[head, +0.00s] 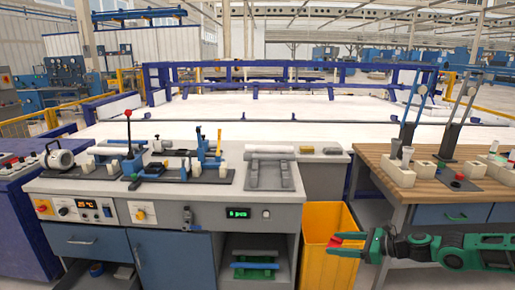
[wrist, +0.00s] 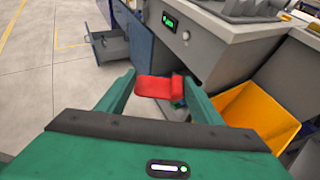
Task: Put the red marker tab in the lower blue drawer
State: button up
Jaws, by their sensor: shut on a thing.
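The red marker tab (wrist: 158,88) is held between the two green fingers of my gripper (wrist: 157,86) in the wrist view. In the head view the tab (head: 345,237) shows at the tip of my gripper (head: 364,243), in front of the yellow bin and right of the grey workbench. The upper blue drawer (head: 85,240) at the bench's left is shut. Below it, a lower drawer (head: 107,283) stands pulled out, with a small blue thing inside. The open drawer (wrist: 112,47) also shows at the upper left of the wrist view, well beyond the tab.
The yellow bin (head: 318,262) stands right beside the grey workbench (head: 215,215), close under my gripper. An open shelf (head: 253,245) under the bench holds green and blue parts. A wooden table (head: 400,196) with blue drawers stands at the right. The floor (wrist: 50,75) left of the bench is clear.

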jog(key=m+t+h, duration=0.1)
jog(key=s+m+t+h, duration=0.1)
jog(key=m, duration=0.1)
jog(key=m+t+h, duration=0.1)
jog(key=h, duration=0.1)
jog(key=shift+s+d+f+m+t, duration=0.1)
jog(key=shift+s+f+m+t, duration=0.2)
jog(key=shift+s+t, duration=0.1)
jog(key=shift+d+r+m+t+h, duration=0.3)
jog(key=shift+d+m+h, duration=0.1)
jog(key=shift+h, duration=0.1)
notch_tip(320, 180, up, 13)
jog(key=m+t+h, duration=0.1)
jog(key=m+h, duration=0.1)
send_over(340, 245)
jog(key=shift+d, duration=0.15)
